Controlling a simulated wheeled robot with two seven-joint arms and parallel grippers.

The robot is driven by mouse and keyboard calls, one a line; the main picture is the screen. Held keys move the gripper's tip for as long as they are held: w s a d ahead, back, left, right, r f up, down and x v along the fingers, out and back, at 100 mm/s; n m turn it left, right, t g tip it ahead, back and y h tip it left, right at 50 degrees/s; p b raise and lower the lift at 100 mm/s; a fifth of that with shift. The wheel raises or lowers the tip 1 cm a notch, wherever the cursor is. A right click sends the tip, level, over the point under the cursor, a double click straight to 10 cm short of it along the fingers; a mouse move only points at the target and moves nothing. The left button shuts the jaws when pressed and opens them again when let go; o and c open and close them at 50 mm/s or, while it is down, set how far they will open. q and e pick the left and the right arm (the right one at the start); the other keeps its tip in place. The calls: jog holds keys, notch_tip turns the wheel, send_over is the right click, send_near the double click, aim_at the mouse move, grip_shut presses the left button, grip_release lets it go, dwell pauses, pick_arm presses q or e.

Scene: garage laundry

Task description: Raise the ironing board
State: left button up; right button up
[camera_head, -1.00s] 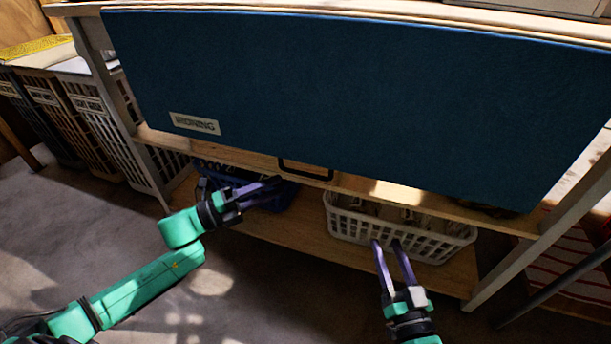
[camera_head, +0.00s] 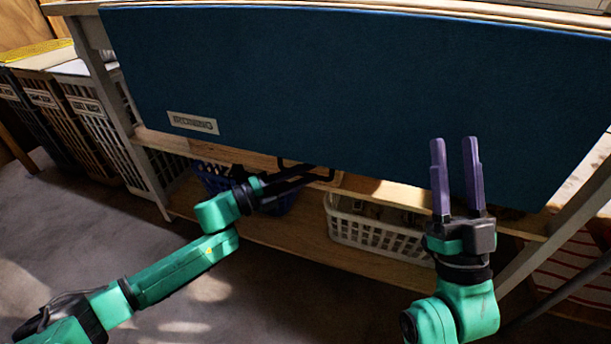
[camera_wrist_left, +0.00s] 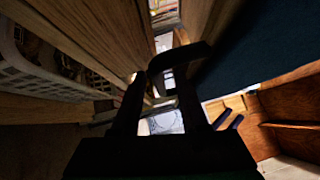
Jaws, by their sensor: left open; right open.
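The ironing board (camera_head: 330,90) is a large dark blue panel hanging folded down across the front of a wooden bench, with a pale "IRONING" label (camera_head: 192,123) at its lower left. A black handle (camera_head: 325,178) sits at its bottom edge. My left gripper (camera_head: 303,174) is open, with its fingertips at the handle. In the left wrist view the dark handle (camera_wrist_left: 180,57) lies across the ends of the open fingers (camera_wrist_left: 160,88); contact cannot be told. My right gripper (camera_head: 455,142) is open and empty, fingers pointing up in front of the board's lower right.
A white basket (camera_head: 375,235) and a blue basket (camera_head: 215,180), partly behind my left arm, stand on the low wooden shelf (camera_head: 290,240). Slatted hampers (camera_head: 100,130) stand at the left. A bench leg (camera_head: 565,215) is at the right. The floor at front left is clear.

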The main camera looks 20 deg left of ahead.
pick_arm(q)
grip_shut()
dwell(1.5)
